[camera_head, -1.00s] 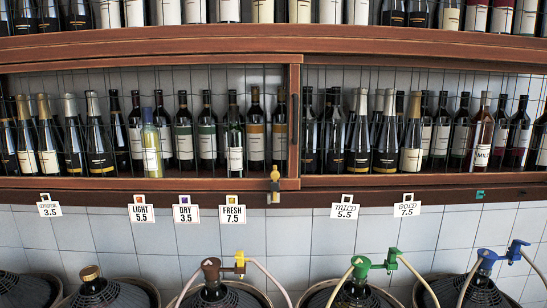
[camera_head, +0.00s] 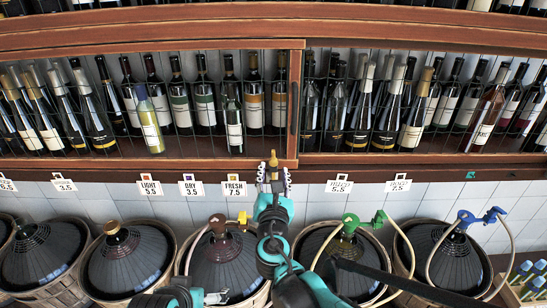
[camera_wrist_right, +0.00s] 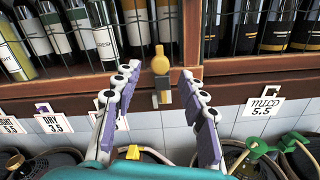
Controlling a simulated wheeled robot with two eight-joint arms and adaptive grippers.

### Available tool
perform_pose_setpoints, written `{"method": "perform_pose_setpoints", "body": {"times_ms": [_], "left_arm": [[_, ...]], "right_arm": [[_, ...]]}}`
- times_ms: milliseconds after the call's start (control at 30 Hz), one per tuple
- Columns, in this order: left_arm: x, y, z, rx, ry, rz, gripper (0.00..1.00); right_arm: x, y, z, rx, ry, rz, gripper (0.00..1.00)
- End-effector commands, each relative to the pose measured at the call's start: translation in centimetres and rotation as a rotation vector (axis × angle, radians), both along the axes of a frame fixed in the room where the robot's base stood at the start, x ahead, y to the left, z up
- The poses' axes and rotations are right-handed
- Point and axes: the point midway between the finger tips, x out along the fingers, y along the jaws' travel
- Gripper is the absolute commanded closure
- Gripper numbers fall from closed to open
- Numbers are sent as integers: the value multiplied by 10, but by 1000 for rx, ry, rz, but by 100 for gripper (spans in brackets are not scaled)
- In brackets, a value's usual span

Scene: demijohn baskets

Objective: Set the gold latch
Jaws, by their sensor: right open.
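The gold latch (camera_head: 273,160) is a small knob-topped piece on the shelf's lower wooden rail, below the post between the two wire-fronted bays. In the wrist view the latch (camera_wrist_right: 160,62) stands upright with a grey lower block. My right gripper (camera_head: 274,174) is raised in front of it, its two purple-padded fingers spread wide. In the wrist view the right gripper (camera_wrist_right: 159,76) has one finger on each side of the latch, with clear gaps; nothing is held. Part of my left gripper (camera_head: 215,298) shows at the bottom edge; its jaws are unclear.
Wine bottles (camera_head: 254,100) stand behind the wire mesh. Price tags, such as FRESH (camera_head: 234,187) and MILD (camera_head: 339,185), hang below the rail. Wicker-basketed demijohns (camera_head: 124,265) with hoses and coloured taps line the floor below. A crate of bottles (camera_head: 522,278) is at lower right.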

Motion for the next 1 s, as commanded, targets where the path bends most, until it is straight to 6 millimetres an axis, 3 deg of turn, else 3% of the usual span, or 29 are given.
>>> {"method": "perform_pose_setpoints", "body": {"times_ms": [100,300,633,667,800,1000], "left_arm": [[0,0,3,0,0,0,0],[0,0,6,0,0,0,0],[0,0,7,0,0,0,0],[0,0,7,0,0,0,0],[0,0,7,0,0,0,0],[0,0,8,0,0,0,0]], "right_arm": [[22,-1,1,2,1,-3,58],[46,-1,1,3,1,-2,58],[51,-1,0,5,2,-2,58],[51,-1,0,5,2,-2,61],[51,-1,0,5,2,-2,98],[51,-1,1,5,2,-2,100]]}}
